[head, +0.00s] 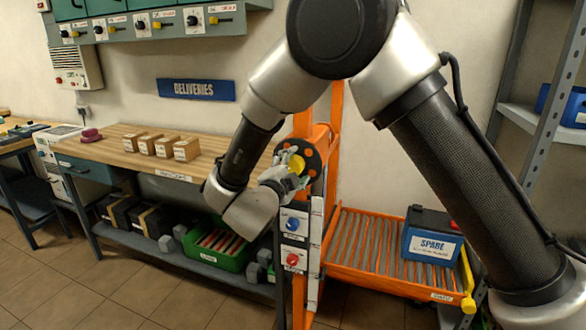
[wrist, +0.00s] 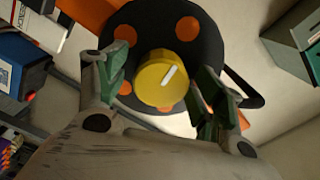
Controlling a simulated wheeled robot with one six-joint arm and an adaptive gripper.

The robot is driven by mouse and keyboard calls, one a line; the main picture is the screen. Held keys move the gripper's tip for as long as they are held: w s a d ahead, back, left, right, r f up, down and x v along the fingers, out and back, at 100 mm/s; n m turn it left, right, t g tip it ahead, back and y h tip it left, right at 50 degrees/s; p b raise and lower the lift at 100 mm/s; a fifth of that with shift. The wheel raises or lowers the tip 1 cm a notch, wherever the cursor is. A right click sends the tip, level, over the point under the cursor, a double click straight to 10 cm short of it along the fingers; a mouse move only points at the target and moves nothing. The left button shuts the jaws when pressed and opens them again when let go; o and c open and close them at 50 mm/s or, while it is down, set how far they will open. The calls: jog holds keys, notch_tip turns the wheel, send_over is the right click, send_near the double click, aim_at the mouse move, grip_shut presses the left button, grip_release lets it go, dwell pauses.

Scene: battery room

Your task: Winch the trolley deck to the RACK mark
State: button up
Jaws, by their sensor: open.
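The orange trolley has an upright mast (head: 335,125) with a black winch disc bearing orange dots and a yellow knob (head: 297,164). In the wrist view the yellow knob (wrist: 163,78), with a white line, sits between my fingers in front of the black disc (wrist: 205,25). My gripper (head: 283,176) is open around the knob, with gaps showing on both sides. The height marks on the mast are too small to read.
A wooden bench (head: 130,155) holds several small boxes. A green crate (head: 215,248) is on its lower shelf. A grey rack (head: 540,120) stands at right. Tiled floor is free at lower left.

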jog(key=shift+s, duration=0.1)
jog(key=v, duration=1.1)
jog(key=shift+s+a, duration=0.15)
jog(key=shift+s, duration=0.25)
